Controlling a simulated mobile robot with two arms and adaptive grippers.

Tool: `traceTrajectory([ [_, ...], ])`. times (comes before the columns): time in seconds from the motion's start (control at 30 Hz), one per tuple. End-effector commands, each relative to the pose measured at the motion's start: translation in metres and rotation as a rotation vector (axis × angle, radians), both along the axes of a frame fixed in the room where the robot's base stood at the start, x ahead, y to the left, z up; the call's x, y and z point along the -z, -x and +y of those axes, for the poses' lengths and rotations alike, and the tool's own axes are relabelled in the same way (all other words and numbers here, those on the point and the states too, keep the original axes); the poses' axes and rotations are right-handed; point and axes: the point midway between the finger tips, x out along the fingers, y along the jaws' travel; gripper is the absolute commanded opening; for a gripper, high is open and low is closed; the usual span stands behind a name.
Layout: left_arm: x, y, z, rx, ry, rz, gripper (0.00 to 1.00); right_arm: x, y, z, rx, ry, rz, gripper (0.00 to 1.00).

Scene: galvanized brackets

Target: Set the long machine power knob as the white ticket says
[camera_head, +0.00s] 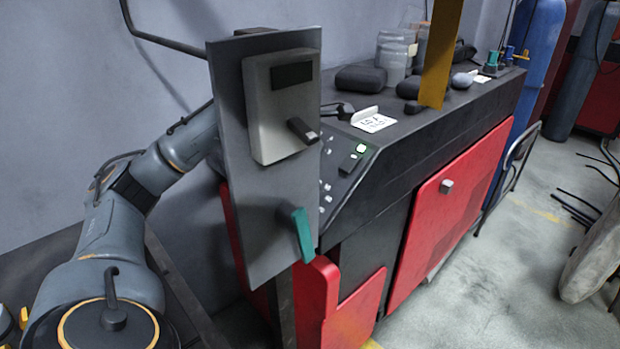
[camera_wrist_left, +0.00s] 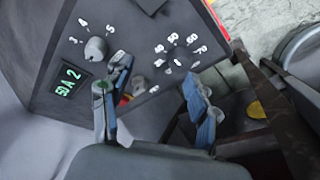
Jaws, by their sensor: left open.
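The long machine (camera_head: 400,185) is black with red panels. A white ticket (camera_head: 373,122) stands on its top; its print is too small to read surely. The left wrist view shows the machine's control panel (camera_wrist_left: 60,100) with a green display (camera_wrist_left: 70,80) that seems to read "50 A 2". A round grey knob (camera_wrist_left: 96,48) sits by the numbers 3, 4 and 5. A second dial (camera_wrist_left: 180,55) has a ring of white numbers; its knob is hard to make out. My left gripper (camera_wrist_left: 156,78) is open over the panel, its fingers apart. In the head view it is hidden behind the upright plate.
A grey upright plate (camera_head: 228,150) with a pale box (camera_head: 262,125), dark knob and teal lever (camera_head: 299,232) stands in front. A yellow post (camera_head: 440,50) crosses the machine top. Floor at right is partly clear.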

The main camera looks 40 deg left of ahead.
Motion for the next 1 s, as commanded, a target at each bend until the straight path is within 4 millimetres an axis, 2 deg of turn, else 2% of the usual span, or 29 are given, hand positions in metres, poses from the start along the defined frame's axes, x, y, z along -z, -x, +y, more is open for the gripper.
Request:
traceTrajectory([
  [0.1,-0.013,-0.001,0.000,0.001,0.001,-0.002,0.60,0.000,0.000,0.000,0.000,0.000,0.000,0.40],
  [0.2,-0.018,0.000,0.000,0.001,0.000,0.001,0.60,0.000,0.000,0.000,0.000,0.000,0.000,0.40],
  [0.53,-0.019,0.000,0.000,0.000,0.001,0.002,0.60,-0.001,0.000,0.001,0.000,-0.001,0.000,0.40],
  [0.63,-0.022,0.000,-0.001,-0.010,0.015,0.004,0.60,-0.009,0.000,0.001,0.000,-0.001,0.000,0.40],
  [0.77,-0.028,0.001,-0.004,-0.055,0.074,0.009,0.60,-0.037,0.000,0.001,0.000,-0.001,0.000,0.40],
  [1.0,-0.039,0.014,-0.007,-0.248,0.270,0.020,0.60,-0.113,0.000,0.001,0.001,-0.001,0.000,0.40],
])
